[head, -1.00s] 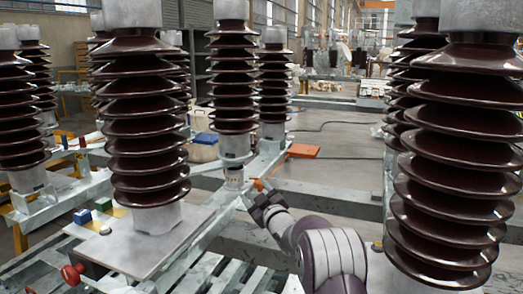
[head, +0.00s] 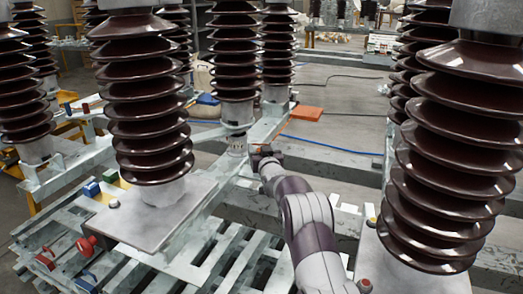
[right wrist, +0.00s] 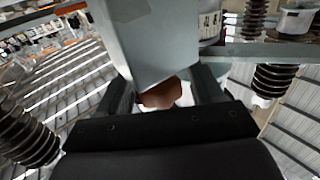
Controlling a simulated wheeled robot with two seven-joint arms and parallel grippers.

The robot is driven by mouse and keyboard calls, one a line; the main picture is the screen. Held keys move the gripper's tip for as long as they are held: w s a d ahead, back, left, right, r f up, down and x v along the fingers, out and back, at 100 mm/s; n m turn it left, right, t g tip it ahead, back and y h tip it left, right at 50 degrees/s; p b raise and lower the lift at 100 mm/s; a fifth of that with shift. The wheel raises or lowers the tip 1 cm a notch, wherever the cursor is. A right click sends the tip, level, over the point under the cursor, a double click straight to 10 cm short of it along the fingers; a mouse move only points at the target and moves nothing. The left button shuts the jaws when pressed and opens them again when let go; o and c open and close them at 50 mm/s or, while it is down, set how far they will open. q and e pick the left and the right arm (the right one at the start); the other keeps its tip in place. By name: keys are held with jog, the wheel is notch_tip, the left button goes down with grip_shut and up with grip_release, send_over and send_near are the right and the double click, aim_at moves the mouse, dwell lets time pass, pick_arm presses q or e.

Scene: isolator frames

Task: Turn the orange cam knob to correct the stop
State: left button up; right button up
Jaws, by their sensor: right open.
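The orange cam knob (right wrist: 162,93) shows brownish-orange in the right wrist view, below a grey steel beam (right wrist: 150,45). My right gripper (right wrist: 164,92) is open, with one dark finger on each side of the knob; I cannot tell whether they touch it. In the head view my right gripper (head: 262,156) is at the steel frame, beside the base of the middle insulator (head: 236,80), and the knob is hidden there. A pale collar with dark marks (head: 237,146) is under that insulator. I cannot make out the stop. My left gripper is out of view.
Tall brown ribbed insulators stand close on the left (head: 145,100) and right (head: 455,150). A red knob (head: 86,245) and small coloured blocks (head: 92,189) are at lower left. An orange plate (head: 307,113) lies behind the frame. Open floor shows at the back right.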

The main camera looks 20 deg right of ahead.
jog(key=shift+w, duration=0.15)
jog(key=shift+c, duration=0.3)
jog(key=c, duration=0.9)
jog(key=shift+r+n+y+p, duration=0.4)
jog(key=shift+n+y+p, duration=0.2)
jog(key=shift+y+p, duration=0.4)
jog(key=shift+f+p, duration=0.1)
jog(key=shift+p, duration=0.35)
jog(key=shift+a+f+n+y, duration=0.1)
jog(key=shift+f+n+y, duration=0.2)
jog(key=shift+y, duration=0.1)
jog(key=o, duration=1)
jog(key=shift+c, duration=0.2)
